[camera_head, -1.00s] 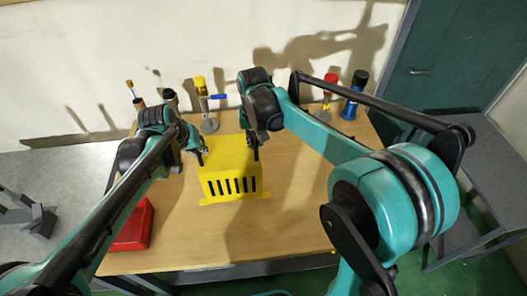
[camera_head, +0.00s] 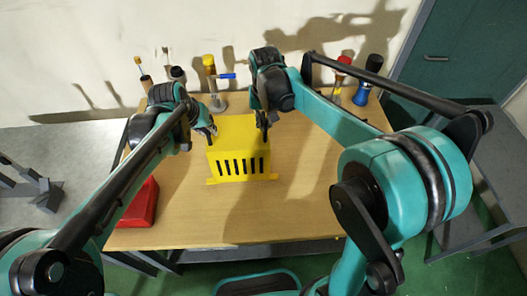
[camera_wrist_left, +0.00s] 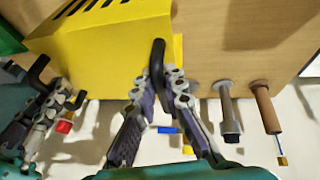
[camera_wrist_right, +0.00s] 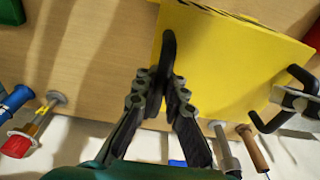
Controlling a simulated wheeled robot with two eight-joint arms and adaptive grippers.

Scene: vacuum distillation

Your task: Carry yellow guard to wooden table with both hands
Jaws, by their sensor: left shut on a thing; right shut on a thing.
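The yellow guard (camera_head: 238,148) is a box with black slots in its front face, over the middle of the wooden table (camera_head: 290,205). It also shows in the left wrist view (camera_wrist_left: 105,50) and the right wrist view (camera_wrist_right: 225,60). It has a black handle on each side. My left gripper (camera_head: 207,132) is shut on the handle at its left (camera_wrist_left: 157,60). My right gripper (camera_head: 262,122) is shut on the handle at its right (camera_wrist_right: 168,50). I cannot tell whether the guard's base touches the table.
A red box (camera_head: 141,205) sits at the table's left. The table's front and right are mostly clear.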

